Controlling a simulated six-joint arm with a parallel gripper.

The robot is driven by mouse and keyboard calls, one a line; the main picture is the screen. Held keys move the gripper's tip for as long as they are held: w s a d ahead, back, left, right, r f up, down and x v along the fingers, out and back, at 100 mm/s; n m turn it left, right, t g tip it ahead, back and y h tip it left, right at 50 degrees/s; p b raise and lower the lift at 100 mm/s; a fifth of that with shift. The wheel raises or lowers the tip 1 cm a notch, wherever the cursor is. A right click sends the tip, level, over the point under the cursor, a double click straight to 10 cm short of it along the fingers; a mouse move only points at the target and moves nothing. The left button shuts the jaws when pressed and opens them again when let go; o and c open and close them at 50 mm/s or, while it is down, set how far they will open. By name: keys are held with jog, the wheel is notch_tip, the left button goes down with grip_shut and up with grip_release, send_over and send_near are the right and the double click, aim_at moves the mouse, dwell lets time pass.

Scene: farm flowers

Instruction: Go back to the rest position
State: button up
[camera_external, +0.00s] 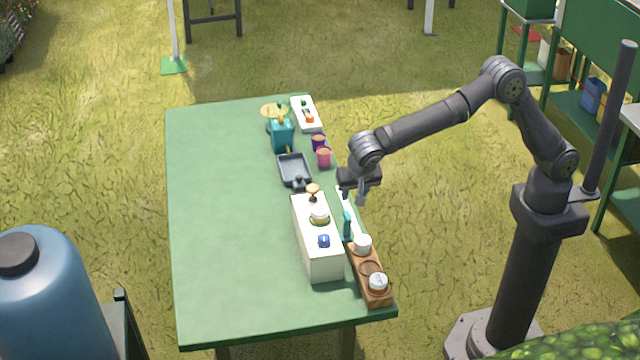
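My gripper (354,198) hangs from the arm at the right edge of the green table, fingers pointing down. Its two fingers look apart, with nothing visible between them. It is above and beside a narrow white strip (343,203) with a teal item (347,224) near it. I cannot tell its exact height above them.
On the green table (225,230) stand a white box (319,255), a wooden rack (373,281) with jars, a dark tray (293,170), a pink cup (324,158), a purple cup (318,143), a teal container (281,135) and a white tray (300,103). The table's left half is clear.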

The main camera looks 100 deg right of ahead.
aim_at(348, 215)
jog(key=x, duration=1.3)
jog(key=shift+d+f, duration=0.3)
jog(key=d, duration=2)
jog(key=v, duration=1.2)
jog(key=shift+r, duration=0.25)
jog(key=shift+o, duration=0.4)
